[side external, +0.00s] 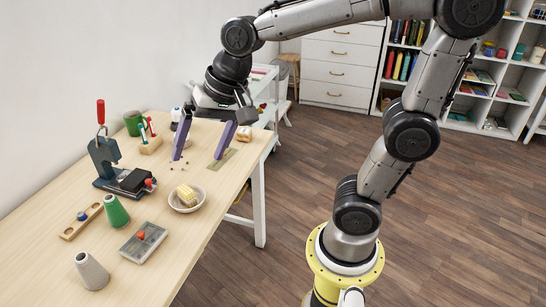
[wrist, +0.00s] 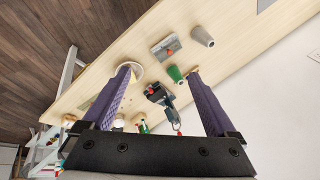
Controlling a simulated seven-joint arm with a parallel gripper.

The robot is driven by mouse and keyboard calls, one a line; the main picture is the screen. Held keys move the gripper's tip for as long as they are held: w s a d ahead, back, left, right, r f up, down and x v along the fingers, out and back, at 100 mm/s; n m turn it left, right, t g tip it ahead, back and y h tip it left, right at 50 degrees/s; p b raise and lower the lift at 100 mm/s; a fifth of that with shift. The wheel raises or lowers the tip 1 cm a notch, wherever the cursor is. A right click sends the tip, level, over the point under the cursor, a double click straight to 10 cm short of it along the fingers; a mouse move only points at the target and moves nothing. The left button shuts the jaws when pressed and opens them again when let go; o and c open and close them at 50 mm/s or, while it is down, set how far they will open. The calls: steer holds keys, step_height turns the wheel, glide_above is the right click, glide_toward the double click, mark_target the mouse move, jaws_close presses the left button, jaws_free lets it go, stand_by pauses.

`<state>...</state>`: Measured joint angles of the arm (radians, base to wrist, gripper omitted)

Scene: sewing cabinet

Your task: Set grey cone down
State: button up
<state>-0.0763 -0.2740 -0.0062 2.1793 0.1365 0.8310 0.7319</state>
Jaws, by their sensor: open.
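The grey cone (side external: 91,271) stands upright on the wooden table (side external: 150,270) near its front left part in the side view. It also shows in the wrist view (wrist: 203,37), at the top right. My gripper (side external: 197,158) is above the far part of the table, its two purple fingers spread wide with nothing between them. In the wrist view the gripper (wrist: 163,69) is also open and empty. The cone is well away from the fingers.
A bowl (side external: 186,207) holds a yellow block. A dark clamp device (side external: 108,165) stands at the left. Bare tabletop lies between these things.

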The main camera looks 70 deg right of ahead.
steer(key=s+d+n, duration=0.1)
steer(key=s+n, duration=0.1)
steer(key=s, duration=0.2)
steer(key=s+d+f+n+h, duration=0.1)
steer(key=s+d+n, duration=0.1)
steer(key=s, duration=0.3)
steer(key=s+d+f+n+t, duration=0.1)
steer(key=s+n, duration=0.3)
steer(key=shift+s+d+f, duration=0.2)
steer(key=shift+d+f, duration=0.05)
